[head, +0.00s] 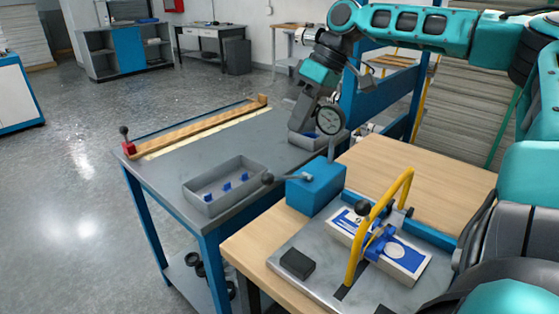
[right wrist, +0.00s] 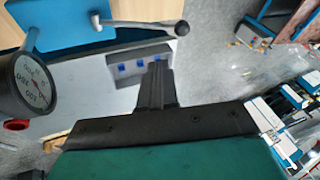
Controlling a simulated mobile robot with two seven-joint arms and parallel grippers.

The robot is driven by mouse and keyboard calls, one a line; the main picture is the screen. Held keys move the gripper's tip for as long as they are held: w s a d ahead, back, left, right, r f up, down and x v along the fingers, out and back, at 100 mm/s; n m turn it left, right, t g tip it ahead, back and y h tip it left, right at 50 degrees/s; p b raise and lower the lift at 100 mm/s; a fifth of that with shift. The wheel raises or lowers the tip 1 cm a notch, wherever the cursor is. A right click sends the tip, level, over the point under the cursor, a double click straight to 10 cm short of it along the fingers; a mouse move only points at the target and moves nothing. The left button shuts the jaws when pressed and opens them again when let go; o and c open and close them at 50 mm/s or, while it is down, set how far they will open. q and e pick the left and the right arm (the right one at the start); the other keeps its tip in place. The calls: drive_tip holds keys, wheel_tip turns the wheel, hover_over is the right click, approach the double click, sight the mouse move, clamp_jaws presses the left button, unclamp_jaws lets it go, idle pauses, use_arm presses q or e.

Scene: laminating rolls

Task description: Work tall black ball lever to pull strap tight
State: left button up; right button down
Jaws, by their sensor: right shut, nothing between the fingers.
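Several black ball-ended levers show, and I cannot tell for sure which is the tall one. One stands upright on a red block (head: 129,148) at the left end of a wooden strip; its black ball (head: 124,130) is on top. Another black ball lever (head: 267,178) sticks out sideways from a blue box (head: 316,186); it also shows in the right wrist view (right wrist: 182,28). A black ball (head: 362,207) sits by the yellow handle (head: 386,215). No strap is clearly seen. My right gripper (head: 300,126) is shut and empty beside the dial gauge (head: 329,120), touching no lever. My left gripper is not in view.
A grey tray (head: 199,198) with blue pegs lies on the grey bench (head: 160,182). The wooden strip (head: 200,128) runs along its far edge. The wooden table (head: 265,236) holds a metal plate with a blue-and-white piece (head: 405,262) and a black block (head: 297,264). The bench's middle is clear.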

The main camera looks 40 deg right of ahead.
drive_tip(key=b, duration=0.1)
approach(279, 178)
drive_tip(key=w+f, duration=0.2)
drive_tip(key=w, duration=0.1)
drive_tip(key=shift+a+f, duration=0.35)
drive_tip(key=shift+a, duration=0.05)
drive_tip(key=shift+s+a+f, duration=0.15)
drive_tip(key=shift+a+f, duration=0.05)
drive_tip(key=shift+a, duration=0.25)
drive_tip(key=shift+s+a+f, duration=0.1)
drive_tip(key=shift+a+f, duration=0.1)
drive_tip(key=shift+a, duration=0.3)
drive_tip(key=shift+s+a+f, duration=0.15)
drive_tip(key=shift+a+f, duration=0.2)
drive_tip(key=shift+a, duration=0.2)
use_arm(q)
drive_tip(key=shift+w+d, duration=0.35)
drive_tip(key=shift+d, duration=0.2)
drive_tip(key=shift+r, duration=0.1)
use_arm(e)
drive_tip(key=shift+s, duration=0.1)
